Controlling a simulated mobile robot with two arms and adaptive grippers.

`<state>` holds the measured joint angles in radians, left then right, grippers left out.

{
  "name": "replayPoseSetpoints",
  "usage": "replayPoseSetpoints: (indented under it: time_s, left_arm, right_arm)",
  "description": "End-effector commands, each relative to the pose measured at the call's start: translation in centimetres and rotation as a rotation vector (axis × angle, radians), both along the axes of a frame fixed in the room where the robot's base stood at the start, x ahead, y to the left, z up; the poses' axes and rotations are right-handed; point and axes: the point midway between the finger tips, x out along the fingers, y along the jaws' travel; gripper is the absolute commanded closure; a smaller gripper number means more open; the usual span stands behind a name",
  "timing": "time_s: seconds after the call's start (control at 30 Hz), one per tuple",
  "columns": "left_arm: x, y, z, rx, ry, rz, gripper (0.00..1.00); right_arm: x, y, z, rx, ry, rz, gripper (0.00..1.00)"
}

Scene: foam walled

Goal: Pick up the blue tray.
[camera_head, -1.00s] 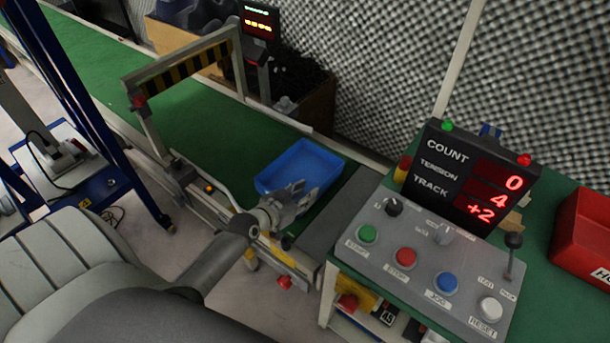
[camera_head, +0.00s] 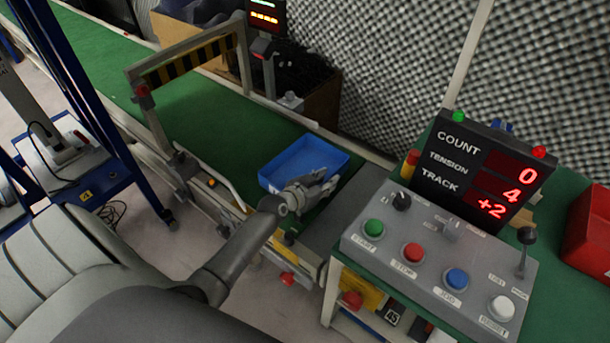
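The blue tray (camera_head: 300,158) lies on the green conveyor belt near its right end, in the head view. It looks empty where I can see inside. My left gripper (camera_head: 322,186) is at the tray's near right side and covers part of its near rim. I cannot tell whether its fingers touch the rim or are apart from it, nor how far they are open. My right gripper is not in view.
A striped barrier frame (camera_head: 190,62) spans the belt to the left. A control panel (camera_head: 435,262) with buttons and a lever stands at the right, below a display (camera_head: 478,170). A red bin (camera_head: 590,232) is at the far right. A foam wall (camera_head: 400,70) rises behind.

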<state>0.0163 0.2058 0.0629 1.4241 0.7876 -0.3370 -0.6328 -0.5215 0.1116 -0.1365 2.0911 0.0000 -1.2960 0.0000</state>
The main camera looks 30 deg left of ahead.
Motion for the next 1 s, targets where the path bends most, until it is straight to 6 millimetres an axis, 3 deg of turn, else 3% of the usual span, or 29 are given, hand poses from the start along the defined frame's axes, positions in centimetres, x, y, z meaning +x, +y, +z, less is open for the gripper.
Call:
replayPoseSetpoints:
  time_s: [0.33,0.57,1.0]
  left_arm:
    - [0.32,-0.04,-0.13,0.0,0.001,0.0,0.73]
    - [0.3,-0.03,-0.14,0.0,0.001,0.0,1.0]
    - [0.39,0.03,0.08,0.002,-0.004,0.0,1.0]
  right_arm:
    - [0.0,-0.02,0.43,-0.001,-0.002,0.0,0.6]
    - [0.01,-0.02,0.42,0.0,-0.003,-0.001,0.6]
    - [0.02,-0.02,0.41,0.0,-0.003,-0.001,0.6]
